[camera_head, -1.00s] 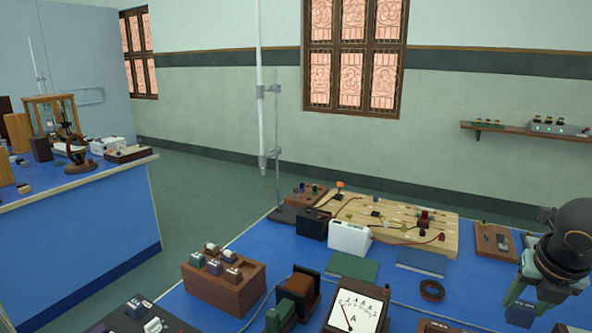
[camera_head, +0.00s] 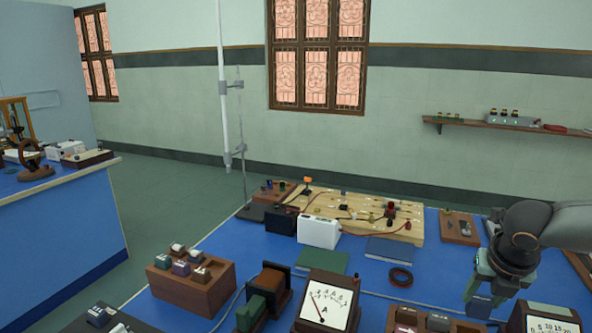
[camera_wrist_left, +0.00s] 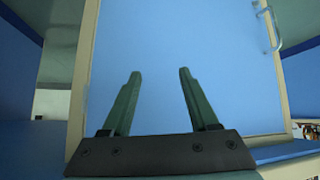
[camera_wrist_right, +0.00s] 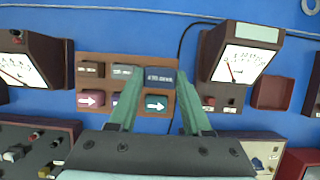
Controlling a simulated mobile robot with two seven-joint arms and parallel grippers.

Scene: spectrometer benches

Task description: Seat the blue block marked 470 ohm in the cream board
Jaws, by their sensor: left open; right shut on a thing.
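My right gripper (camera_head: 487,290) is shut on a blue block (camera_head: 478,306), held above the bench at the right. In the right wrist view the dark blue block (camera_wrist_right: 160,77) sits between the fingertips (camera_wrist_right: 158,82); its pale lettering is too small to read surely. The cream board (camera_head: 330,206), a pale wooden board with wires and small parts, lies at the back of the blue bench, left of and beyond the right gripper. My left gripper (camera_wrist_left: 158,90) is open and empty, facing a blue cabinet front. It is outside the head view.
Below the right gripper is a brown block holder (camera_wrist_right: 108,88) with several coloured blocks, flanked by dial meters (camera_wrist_right: 240,58). A black ring (camera_head: 400,277), a dark blue book (camera_head: 390,249) and a white box (camera_head: 318,231) lie between gripper and board. A clamp stand (camera_head: 243,150) rises at back left.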

